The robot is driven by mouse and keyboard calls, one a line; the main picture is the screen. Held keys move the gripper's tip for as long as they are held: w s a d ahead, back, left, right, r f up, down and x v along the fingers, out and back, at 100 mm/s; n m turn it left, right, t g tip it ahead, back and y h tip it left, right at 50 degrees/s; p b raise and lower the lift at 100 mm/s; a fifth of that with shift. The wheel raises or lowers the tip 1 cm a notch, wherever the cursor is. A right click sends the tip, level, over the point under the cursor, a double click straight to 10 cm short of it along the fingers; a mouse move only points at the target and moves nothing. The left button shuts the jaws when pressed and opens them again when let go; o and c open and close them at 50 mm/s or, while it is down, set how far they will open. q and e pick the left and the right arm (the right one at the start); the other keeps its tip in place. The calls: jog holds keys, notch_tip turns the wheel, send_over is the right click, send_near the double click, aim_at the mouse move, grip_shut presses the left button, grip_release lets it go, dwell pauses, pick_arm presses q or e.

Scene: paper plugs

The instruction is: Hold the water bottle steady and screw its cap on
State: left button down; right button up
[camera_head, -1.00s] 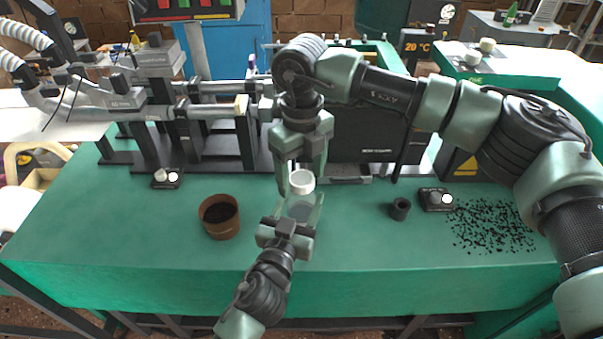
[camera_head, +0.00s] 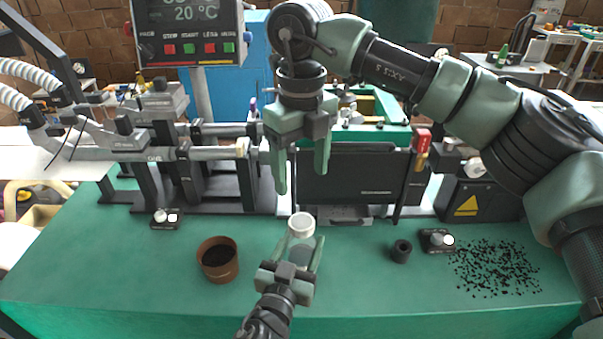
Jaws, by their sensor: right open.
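The clear water bottle (camera_head: 300,253) stands upright at the middle front of the green table. A white cap (camera_head: 301,223) sits on its top; I cannot tell how tight it is. My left gripper (camera_head: 298,255) comes from the front edge with one finger on each side of the bottle and is shut on its body. My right gripper (camera_head: 302,183) is open and empty, pointing down above the cap and apart from it.
A brown pot (camera_head: 218,262) of dark material stands left of the bottle. A small black cylinder (camera_head: 401,251), a button box (camera_head: 437,240) and scattered black granules (camera_head: 495,268) lie to the right. A machine with a dark panel (camera_head: 345,178) stands behind.

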pick_arm(q)
jog(key=shift+c, duration=2.2)
grip_release()
jog(key=shift+s, duration=0.1)
jog(key=shift+s+a+f, duration=0.1)
jog(key=shift+s+a, duration=0.05)
jog(key=shift+s, duration=0.2)
jog(key=b+v, duration=0.1)
jog(key=v, duration=0.6)
